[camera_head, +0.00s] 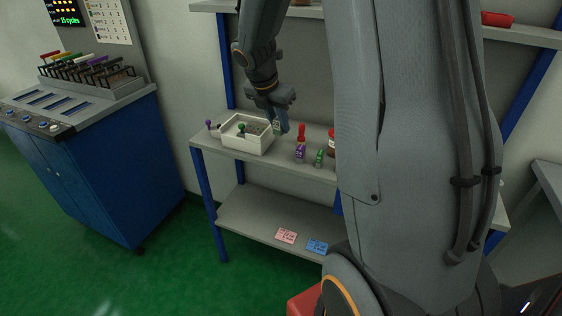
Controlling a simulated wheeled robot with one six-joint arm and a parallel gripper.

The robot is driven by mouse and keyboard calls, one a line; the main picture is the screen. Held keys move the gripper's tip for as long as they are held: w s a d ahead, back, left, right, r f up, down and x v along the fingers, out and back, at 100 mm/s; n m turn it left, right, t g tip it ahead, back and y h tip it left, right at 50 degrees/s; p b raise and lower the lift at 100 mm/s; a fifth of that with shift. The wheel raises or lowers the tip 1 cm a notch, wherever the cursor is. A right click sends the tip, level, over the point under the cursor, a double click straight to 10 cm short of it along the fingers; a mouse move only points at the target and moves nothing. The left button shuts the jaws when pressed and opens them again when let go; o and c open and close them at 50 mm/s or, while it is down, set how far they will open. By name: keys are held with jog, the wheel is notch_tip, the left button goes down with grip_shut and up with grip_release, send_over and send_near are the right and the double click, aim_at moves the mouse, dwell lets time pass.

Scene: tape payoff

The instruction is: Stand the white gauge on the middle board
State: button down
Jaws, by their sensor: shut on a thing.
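My gripper (280,127) reaches down over the middle board (313,170) of a rack, at the right end of a white tray. It is shut on a small pale, greenish thing (277,125), mostly hidden by the jaws. I cannot tell whether this is the white gauge, or whether its lower end touches the board or tray. No other thing is clearly a white gauge.
The white tray (248,146) holds a green-topped piece (241,130). A purple-topped piece (210,125) stands left of it. My arm hides the board further right.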

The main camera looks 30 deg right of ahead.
jog(key=shift+d+r+n+t+b, duration=0.3)
jog(key=shift+d+r+n, duration=0.25)
jog(key=shift+n, duration=0.45)
jog(key=shift+y, duration=0.3)
notch_tip(320, 180, down, 10)
jog(key=shift+w+r+b, duration=0.1)
jog(key=shift+b, duration=0.65)
jog(key=c, duration=1.5)
grip_release()
jog(key=shift+c, duration=0.2)
